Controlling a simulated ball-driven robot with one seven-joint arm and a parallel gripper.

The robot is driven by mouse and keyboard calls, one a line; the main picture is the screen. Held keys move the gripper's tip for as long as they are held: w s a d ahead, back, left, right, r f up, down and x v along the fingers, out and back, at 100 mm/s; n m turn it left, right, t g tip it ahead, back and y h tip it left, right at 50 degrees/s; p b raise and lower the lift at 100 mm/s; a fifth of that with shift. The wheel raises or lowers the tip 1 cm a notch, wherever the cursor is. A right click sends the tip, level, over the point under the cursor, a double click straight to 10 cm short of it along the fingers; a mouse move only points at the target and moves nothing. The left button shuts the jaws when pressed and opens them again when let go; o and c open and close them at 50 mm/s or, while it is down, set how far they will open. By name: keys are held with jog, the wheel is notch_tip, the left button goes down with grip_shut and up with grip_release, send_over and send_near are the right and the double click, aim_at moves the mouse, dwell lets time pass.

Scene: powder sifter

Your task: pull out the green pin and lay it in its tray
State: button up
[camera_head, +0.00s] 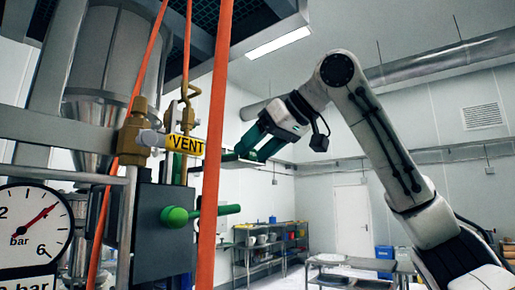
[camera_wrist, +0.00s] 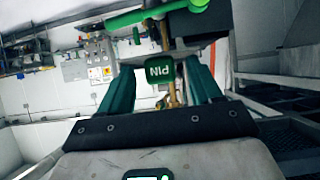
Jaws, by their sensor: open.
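A small green tag lettered PIN (camera_wrist: 159,70) shows upside down in the wrist view, between the green fingers of my gripper (camera_wrist: 158,62). The fingers stand apart; I cannot tell how far beyond them the tag is, and no contact shows. In the head view my gripper (camera_head: 246,150) reaches left towards the machine, beyond an orange strap. The pin itself is not clear there. A green bar with a round knob (camera_head: 176,216) sticks out of a dark box, lower left of my gripper; the bar also crosses the top of the wrist view (camera_wrist: 140,17). I cannot make out the pin's tray.
Orange straps (camera_head: 214,150) run steeply in front of the machine. A yellow VENT tag (camera_head: 186,145) hangs by brass valves. A pressure gauge (camera_head: 32,228) is at lower left. Shelving (camera_head: 270,245) stands by the far wall. The air right of the machine, below my arm, looks free.

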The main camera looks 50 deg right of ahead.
jog(key=b+v, duration=0.2)
jog(key=v, duration=0.8)
jog(key=shift+s+r, duration=0.25)
jog(key=shift+s, duration=0.05)
